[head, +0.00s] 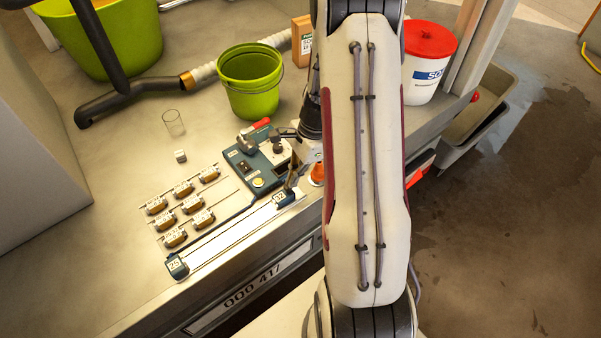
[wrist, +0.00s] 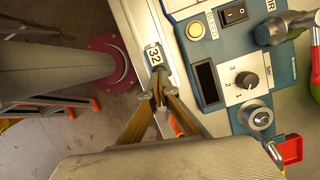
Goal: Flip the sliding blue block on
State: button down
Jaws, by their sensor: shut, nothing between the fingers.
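A small blue block with a white label reading 32 (head: 281,196) sits at the right end of a long pale rail (head: 225,232) in the head view. In the wrist view its label (wrist: 153,55) shows just beyond my fingertips. My gripper (wrist: 158,88) is shut and empty, its tips together at the near edge of the block. I cannot tell whether they touch it. In the head view my gripper (head: 290,186) is small, beside the block and partly hidden by my arm.
A blue control panel (wrist: 215,30) with a black rocker switch (wrist: 235,14), yellow button (wrist: 196,30) and knob (wrist: 247,80) lies right of my gripper. Several small labelled blocks (head: 183,189) lie left of the panel. A green bucket (head: 250,80) stands behind.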

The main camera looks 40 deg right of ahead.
jog(key=a, duration=2)
jog(key=shift+a, duration=0.1)
jog(key=shift+s+d+r, duration=0.15)
jog(key=shift+d, duration=0.65)
jog(key=shift+s+d+r, duration=0.1)
jog(key=shift+d+r, duration=0.05)
jog(key=shift+d, duration=0.5)
jog(key=shift+s+d+r, duration=0.1)
jog(key=shift+d, duration=0.5)
jog(key=v, duration=1)
jog(key=shift+a, duration=0.1)
